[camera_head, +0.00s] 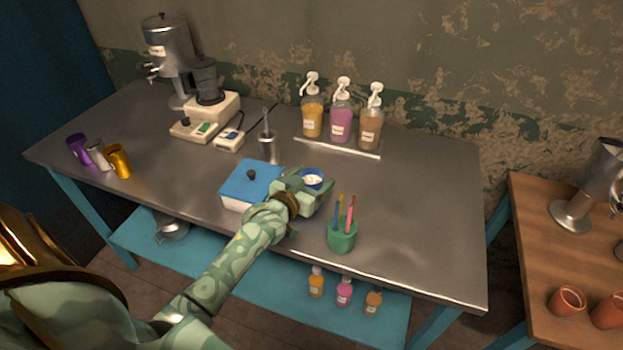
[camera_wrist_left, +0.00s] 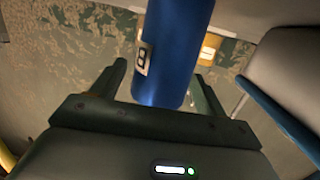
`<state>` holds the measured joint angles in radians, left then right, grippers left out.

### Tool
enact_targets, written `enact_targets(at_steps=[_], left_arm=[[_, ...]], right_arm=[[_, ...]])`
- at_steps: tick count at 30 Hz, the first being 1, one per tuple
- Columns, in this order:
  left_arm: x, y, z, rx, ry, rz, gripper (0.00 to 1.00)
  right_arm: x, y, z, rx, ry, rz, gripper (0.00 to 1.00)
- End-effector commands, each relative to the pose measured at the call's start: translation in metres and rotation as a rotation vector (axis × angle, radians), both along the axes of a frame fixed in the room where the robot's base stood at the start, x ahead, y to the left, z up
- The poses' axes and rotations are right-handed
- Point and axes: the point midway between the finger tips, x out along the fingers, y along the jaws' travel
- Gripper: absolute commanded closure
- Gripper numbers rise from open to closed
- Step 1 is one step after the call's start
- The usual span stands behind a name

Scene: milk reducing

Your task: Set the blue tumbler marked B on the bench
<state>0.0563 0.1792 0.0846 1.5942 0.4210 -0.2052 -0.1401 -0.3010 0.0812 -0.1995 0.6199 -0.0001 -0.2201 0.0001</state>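The blue tumbler (camera_head: 312,174) is at my left gripper, just right of the blue-lidded box, its rim and pale inside showing in the head view. In the left wrist view the tumbler (camera_wrist_left: 175,50) carries a white label with a B and appears upside down. My left gripper (camera_head: 308,188) has one finger on each side of it, close to the rim end; it also shows in the left wrist view (camera_wrist_left: 165,80). It looks shut on the tumbler. The tumbler's foot is hidden or cut off, so contact with the bench (camera_head: 420,200) cannot be told. My right gripper is not in view.
The blue-lidded white box (camera_head: 250,182) stands beside my left gripper. A green pen cup (camera_head: 342,237) is close on the right. A metal stand (camera_head: 268,145) and pump bottles (camera_head: 341,122) are behind. The bench's right part is clear.

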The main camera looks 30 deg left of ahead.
Motion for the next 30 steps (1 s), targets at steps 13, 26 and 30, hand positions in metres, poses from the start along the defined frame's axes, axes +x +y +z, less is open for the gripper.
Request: enact_targets(at_steps=[13,26,30], left_arm=[[-0.028,-0.001,0.009,0.001,0.001,0.000,0.26],[-0.112,-0.005,0.021,0.000,0.001,0.000,0.26],[-0.119,-0.005,0.021,-0.001,0.001,0.000,0.26]], right_arm=[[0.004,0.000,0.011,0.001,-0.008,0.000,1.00],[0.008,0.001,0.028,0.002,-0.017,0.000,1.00],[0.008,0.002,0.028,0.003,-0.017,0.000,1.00]])
